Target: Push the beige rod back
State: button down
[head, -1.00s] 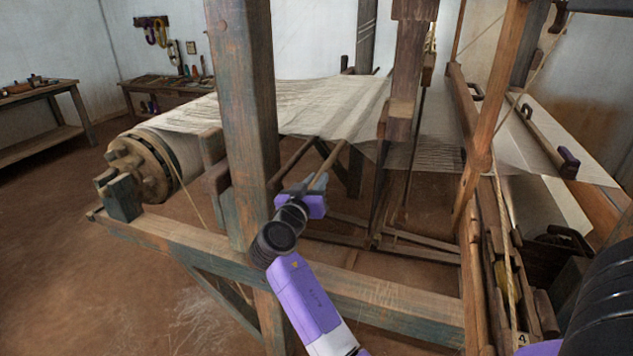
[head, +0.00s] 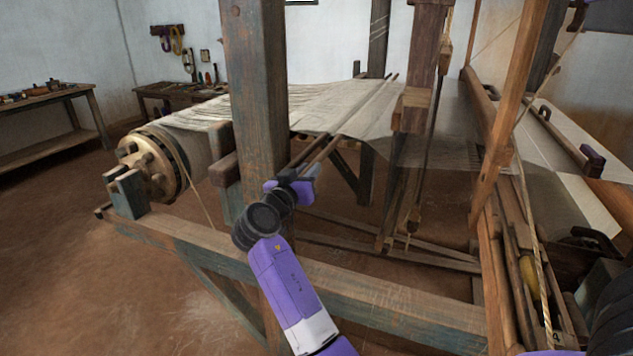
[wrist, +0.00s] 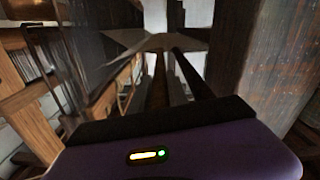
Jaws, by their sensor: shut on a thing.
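The beige rod (head: 326,150) is a long thin stick running from my gripper up and away into the pale warp sheet (head: 280,107) of the loom. A darker rod (head: 306,152) lies close beside it on the left, nearly parallel. My gripper (head: 296,182), purple and dark grey, is shut at the near end of the beige rod, beside the thick front post. The fingers hide that end. In the wrist view, two rods (wrist: 188,72) run away from the gripper body toward the sheet; the grip itself is hidden there.
A thick wooden post (head: 257,95) stands just left of my gripper. A low frame beam (head: 370,300) runs beneath my arm. The cloth roller (head: 155,165) is at left, and a slanting wooden upright (head: 505,120) at right. The floor at front left is clear.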

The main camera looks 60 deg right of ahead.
jog(key=shift+w+a+r, duration=0.15)
jog(key=shift+w, duration=0.15)
jog(key=c, duration=1.3)
grip_release()
